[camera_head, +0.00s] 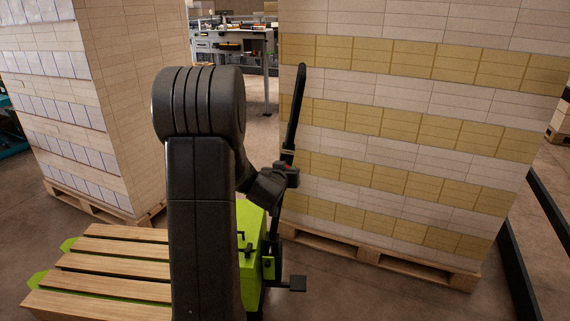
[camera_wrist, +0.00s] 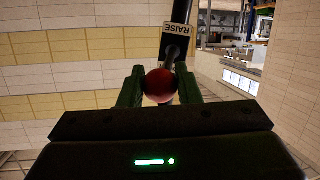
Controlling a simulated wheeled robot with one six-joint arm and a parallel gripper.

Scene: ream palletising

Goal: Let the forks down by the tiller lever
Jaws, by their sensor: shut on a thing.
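The green pallet truck (camera_head: 249,218) stands behind my arm, which hides part of it. Its black tiller (camera_head: 296,108) rises with a looped handle. My gripper (camera_head: 285,173) is at the tiller's head. In the wrist view my gripper (camera_wrist: 160,88) has its two fingers on either side of the red ball knob (camera_wrist: 158,84) of the tiller lever, shut on it. A label reading RAISE (camera_wrist: 173,29) is on the tiller beyond the knob. The green fork tips (camera_head: 40,279) show under a wooden slatted pallet (camera_head: 120,265) at lower left; their height off the floor is unclear.
A tall stack of white and yellow reams (camera_head: 420,120) on a pallet (camera_head: 375,254) stands close behind the tiller. Another ream stack (camera_head: 130,90) stands at left. Black rails (camera_head: 545,235) run at right. A workbench (camera_head: 240,42) is at the back, with open floor before it.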

